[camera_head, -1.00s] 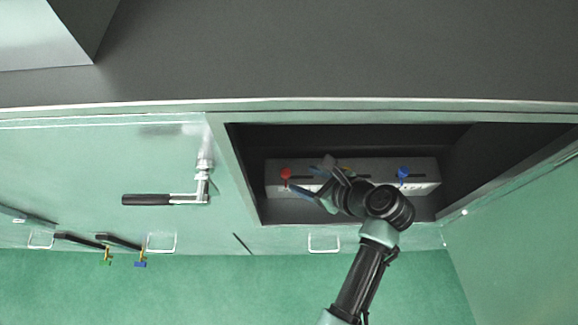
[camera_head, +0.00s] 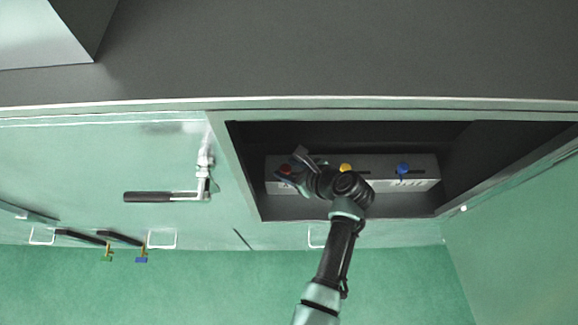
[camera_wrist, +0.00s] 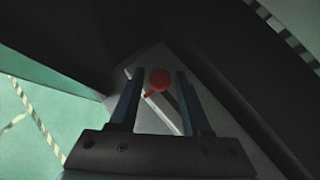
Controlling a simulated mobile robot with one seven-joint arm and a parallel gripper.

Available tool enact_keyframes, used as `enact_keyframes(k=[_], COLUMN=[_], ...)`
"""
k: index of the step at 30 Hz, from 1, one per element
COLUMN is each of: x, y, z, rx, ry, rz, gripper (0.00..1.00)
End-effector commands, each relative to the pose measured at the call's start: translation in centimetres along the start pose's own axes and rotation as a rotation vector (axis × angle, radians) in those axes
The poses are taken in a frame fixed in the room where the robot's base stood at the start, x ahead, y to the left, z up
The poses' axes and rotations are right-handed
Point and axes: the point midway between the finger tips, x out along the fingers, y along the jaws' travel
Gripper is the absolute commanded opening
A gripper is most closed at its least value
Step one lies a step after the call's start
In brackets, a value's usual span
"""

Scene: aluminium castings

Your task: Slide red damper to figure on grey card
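The red damper (camera_head: 286,169) is a round red knob at the left end of a grey box inside the dark recess. In the wrist view the red knob (camera_wrist: 159,79) lies between the two fingers of my gripper (camera_wrist: 160,88), with a visible gap on each side. My gripper (camera_head: 294,166) is open around the knob in the head view. A pale slot or strip (camera_wrist: 165,110) runs beside the knob in the wrist view. The grey card and its figure cannot be made out.
A yellow knob (camera_head: 346,168) and a blue knob (camera_head: 403,169) sit further right on the same grey box (camera_head: 430,168). A lever handle (camera_head: 165,197) stands out from the panel on the left.

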Motion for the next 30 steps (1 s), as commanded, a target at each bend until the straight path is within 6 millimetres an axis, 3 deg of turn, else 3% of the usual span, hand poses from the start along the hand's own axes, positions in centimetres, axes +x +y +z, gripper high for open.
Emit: enact_keyframes(k=[1,7,8,30], x=[-0.01,-0.02,-0.02,-0.03], y=[0.00,0.01,0.01,0.01], z=[-0.01,-0.03,-0.03,-0.07], rx=[0.000,0.000,0.001,0.001], ry=[0.000,0.000,0.000,0.001], rz=[0.000,0.000,0.000,0.000], gripper=[0.37,0.01,0.00,0.00])
